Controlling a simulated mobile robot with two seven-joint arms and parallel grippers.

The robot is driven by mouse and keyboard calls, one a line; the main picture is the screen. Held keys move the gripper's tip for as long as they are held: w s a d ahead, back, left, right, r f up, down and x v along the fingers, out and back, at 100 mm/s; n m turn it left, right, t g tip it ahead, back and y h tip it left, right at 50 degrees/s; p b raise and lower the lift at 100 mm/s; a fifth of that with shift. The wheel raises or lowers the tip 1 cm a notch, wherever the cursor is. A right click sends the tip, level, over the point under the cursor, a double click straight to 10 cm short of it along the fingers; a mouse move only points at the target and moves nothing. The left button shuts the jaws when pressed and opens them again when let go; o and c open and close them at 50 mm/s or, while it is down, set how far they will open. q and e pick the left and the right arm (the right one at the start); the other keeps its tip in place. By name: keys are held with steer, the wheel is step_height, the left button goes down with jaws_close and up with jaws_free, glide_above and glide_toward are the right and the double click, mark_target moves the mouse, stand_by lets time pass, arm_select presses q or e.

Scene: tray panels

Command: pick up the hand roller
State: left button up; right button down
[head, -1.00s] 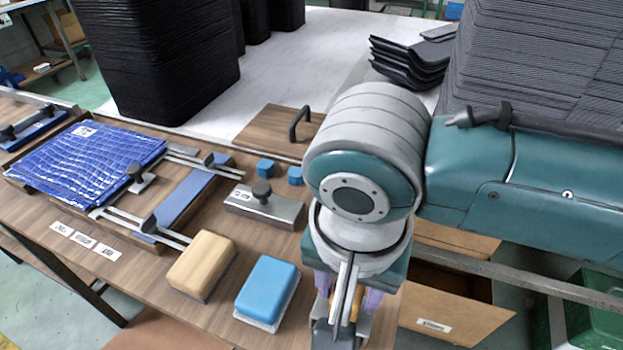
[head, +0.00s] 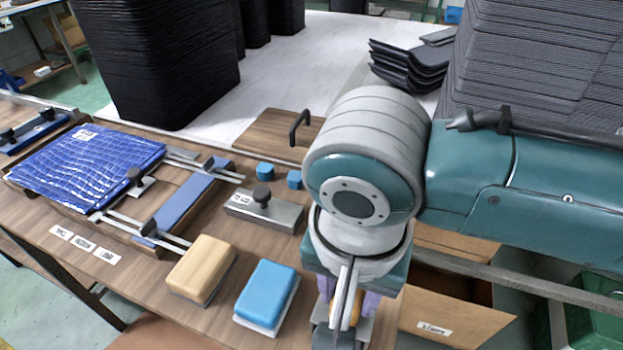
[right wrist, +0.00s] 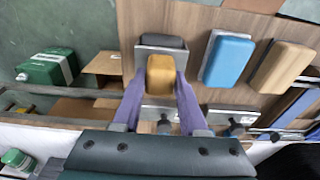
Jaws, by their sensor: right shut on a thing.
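The hand roller has an orange-yellow handle (right wrist: 161,76) and a dark grey roller end (right wrist: 162,41), seen in the right wrist view. It sits at a grey metal holder (right wrist: 142,53) near the table edge. My right gripper (right wrist: 160,84) has its purple fingers on both sides of the handle, shut on it. In the head view my right gripper (head: 347,303) is at the right front of the table, and my wrist hides most of the roller. I cannot tell whether the roller is clear of its holder. My left gripper is not in view.
A blue block (head: 267,290) and a tan block (head: 202,266) lie left of the gripper. A metal block with a dark knob (head: 263,213) stands behind them. A blue textured panel (head: 85,165) is clamped at the left. An open cardboard box (head: 455,318) is at the right.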

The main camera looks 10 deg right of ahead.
step_height(320, 180, up, 20)
steer(key=p, duration=0.7)
